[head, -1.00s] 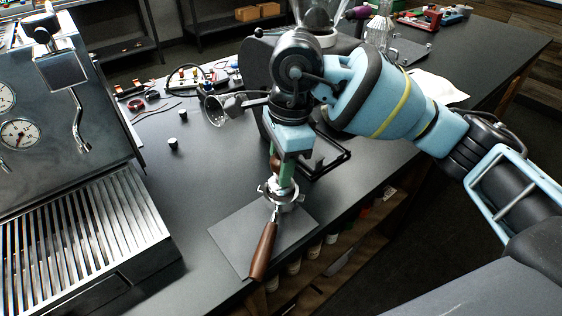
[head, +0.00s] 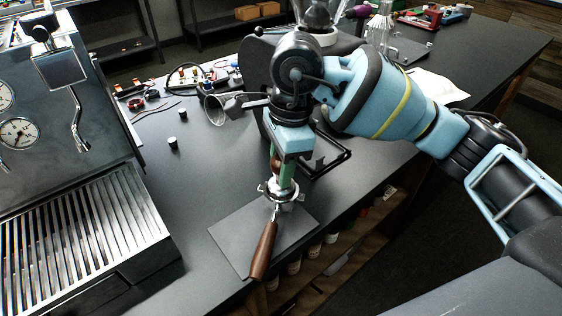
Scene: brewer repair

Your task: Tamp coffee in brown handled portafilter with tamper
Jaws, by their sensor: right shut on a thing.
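The brown handled portafilter (head: 263,250) lies on a grey mat (head: 233,243), its wooden handle pointing toward the front edge of the counter. Its metal basket is at the handle's far end, under my right gripper (head: 281,178). My right gripper points down and is shut on the tamper (head: 276,163), whose brown handle shows between the fingers. The tamper's base is at the basket; I cannot tell how deep it sits, and the coffee is hidden. My left gripper is not in view.
The espresso machine (head: 75,190) stands at the left with its slatted drip tray. Dark counter is free between machine and mat. Shelves with cups are below the front edge.

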